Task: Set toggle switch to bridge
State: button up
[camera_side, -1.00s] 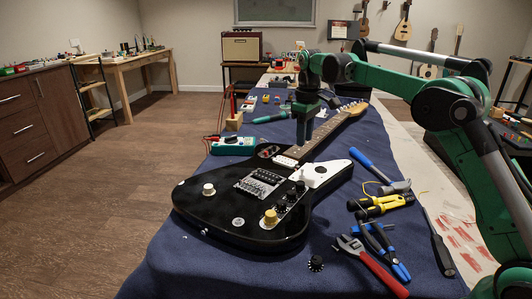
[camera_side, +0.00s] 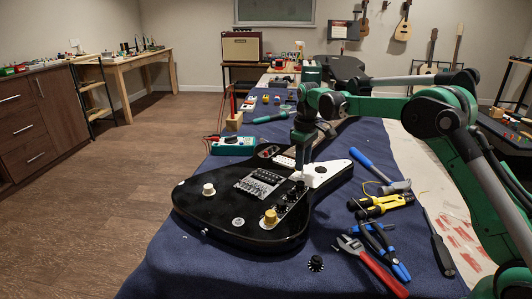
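A black electric guitar (camera_side: 215,205) lies on a blue cloth, its neck pointing away to the upper right. A row of black controls and a gold knob (camera_side: 270,216) sit on its right side, beside the bridge and pickup (camera_side: 258,183). A cream knob (camera_side: 209,189) is on the left. The toggle switch is too small to make out, and its position cannot be told. My gripper (camera_side: 301,178) points down over the body beside the white pickguard, close to the upper end of the control row. Its fingertips are too small to show whether they are open.
A loose black knob (camera_side: 316,263) lies in front. A teal multimeter (camera_side: 233,145) stands left of the neck.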

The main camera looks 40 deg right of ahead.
jog(key=shift+f, duration=1.6)
dwell(0.3)
jog(key=shift+r, duration=0.5)
jog(key=shift+c, duration=0.2)
jog(key=shift+c, duration=1.3)
